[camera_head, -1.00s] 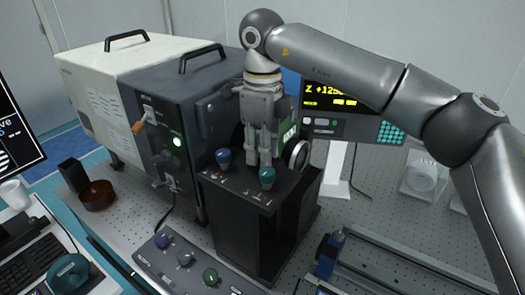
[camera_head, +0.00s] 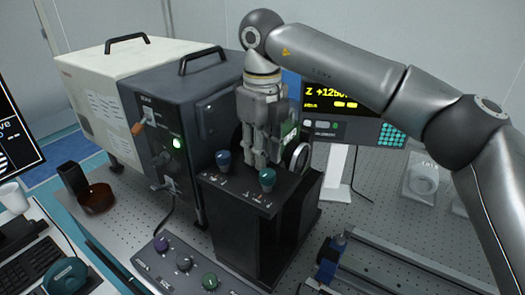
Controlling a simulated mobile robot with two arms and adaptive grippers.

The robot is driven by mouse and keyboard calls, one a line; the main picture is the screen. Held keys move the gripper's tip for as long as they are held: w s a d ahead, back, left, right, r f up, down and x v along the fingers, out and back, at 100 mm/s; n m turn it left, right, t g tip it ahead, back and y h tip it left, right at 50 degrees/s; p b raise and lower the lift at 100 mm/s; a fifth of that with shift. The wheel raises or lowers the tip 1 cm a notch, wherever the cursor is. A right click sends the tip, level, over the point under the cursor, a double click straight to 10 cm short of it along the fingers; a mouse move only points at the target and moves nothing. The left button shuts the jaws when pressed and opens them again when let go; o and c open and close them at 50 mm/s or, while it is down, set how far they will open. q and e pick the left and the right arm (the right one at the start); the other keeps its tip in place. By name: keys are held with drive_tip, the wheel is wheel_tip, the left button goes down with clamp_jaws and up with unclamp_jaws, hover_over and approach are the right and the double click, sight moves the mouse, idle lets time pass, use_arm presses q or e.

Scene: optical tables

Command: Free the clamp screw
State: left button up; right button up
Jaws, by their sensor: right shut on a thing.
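My right gripper (camera_head: 262,160) points down at the top of the black housing (camera_head: 232,185), between a blue knob (camera_head: 223,159) and a teal knob (camera_head: 267,179). Its fingers are closed together on something small at their tips. The clamp screw itself cannot be made out; the fingers cover the spot where they grip. My left gripper is not in view.
A dark grey lamp box (camera_head: 160,110) with a green light stands left of the housing. A display (camera_head: 345,108) stands behind, right of the gripper. A control panel (camera_head: 185,262) with several knobs lies in front. A rail (camera_head: 385,262) runs at front right.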

drive_tip(key=shift+r, duration=0.15)
drive_tip(key=o, duration=1)
drive_tip(key=shift+o, duration=0.2)
wheel_tip(320, 180, up, 12)
